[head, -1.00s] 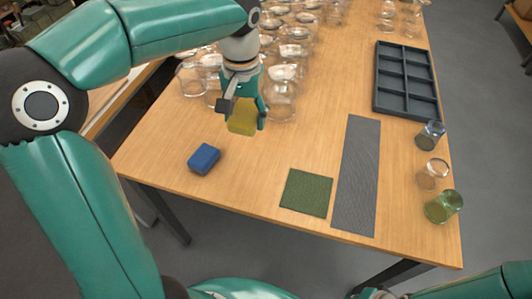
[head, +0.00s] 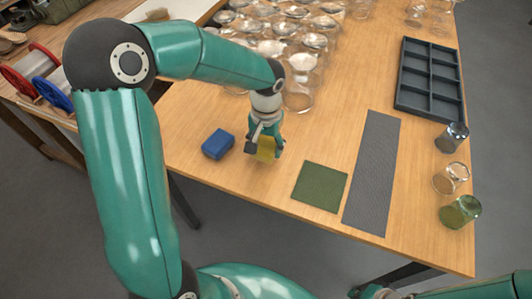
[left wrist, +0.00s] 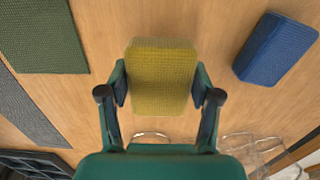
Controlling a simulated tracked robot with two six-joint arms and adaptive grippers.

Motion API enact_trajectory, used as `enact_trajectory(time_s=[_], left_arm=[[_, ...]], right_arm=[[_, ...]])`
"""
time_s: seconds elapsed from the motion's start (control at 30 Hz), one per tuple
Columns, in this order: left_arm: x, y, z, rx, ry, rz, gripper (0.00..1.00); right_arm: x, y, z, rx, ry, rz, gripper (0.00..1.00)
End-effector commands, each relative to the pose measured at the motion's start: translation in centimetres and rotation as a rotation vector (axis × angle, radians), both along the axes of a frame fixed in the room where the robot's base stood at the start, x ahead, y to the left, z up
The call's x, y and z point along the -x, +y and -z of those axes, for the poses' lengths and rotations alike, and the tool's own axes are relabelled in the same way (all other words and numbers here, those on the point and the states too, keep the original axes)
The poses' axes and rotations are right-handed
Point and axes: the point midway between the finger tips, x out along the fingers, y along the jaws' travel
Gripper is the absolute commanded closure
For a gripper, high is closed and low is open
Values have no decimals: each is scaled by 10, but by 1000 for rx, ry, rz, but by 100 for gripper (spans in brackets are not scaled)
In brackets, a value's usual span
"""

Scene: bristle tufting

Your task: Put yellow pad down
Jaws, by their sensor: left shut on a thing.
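The yellow pad (head: 266,148) is held in my left gripper (head: 264,143), whose fingers are closed on its two sides. In the left wrist view the yellow pad (left wrist: 162,75) fills the space between the fingertips of my left gripper (left wrist: 161,88). It is over bare wood, between the blue pad (head: 218,144) and the green mat (head: 320,186). I cannot tell whether it touches the table. The blue pad also shows in the left wrist view (left wrist: 275,49), apart from the yellow one. My right gripper (head: 374,291) is only partly visible at the bottom edge.
Many clear glasses (head: 299,92) stand at the back of the table (head: 215,190). A grey strip mat (head: 372,175) lies right of the green mat. A dark compartment tray (head: 431,79) and several glasses, one green (head: 460,212), are at the right. The table's front edge is close.

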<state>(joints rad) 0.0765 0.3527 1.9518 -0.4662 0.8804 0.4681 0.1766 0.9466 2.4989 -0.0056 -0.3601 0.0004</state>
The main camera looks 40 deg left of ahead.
Motion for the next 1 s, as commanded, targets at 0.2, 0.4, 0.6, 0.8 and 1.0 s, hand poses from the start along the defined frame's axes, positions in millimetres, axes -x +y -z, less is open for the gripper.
enact_trajectory(time_s=[0.2,0.4,0.6,0.8,1.0], left_arm=[[1,0,31,0,5,1,64],[0,-1,38,1,1,-1,64],[0,-1,40,1,1,0,64],[0,-1,40,1,1,0,11],[0,0,39,1,1,0,11]], right_arm=[[0,0,1,0,0,0,100],[0,0,1,0,0,0,100],[0,0,3,0,0,0,100],[0,0,3,0,0,0,100],[0,0,3,0,0,0,100]])
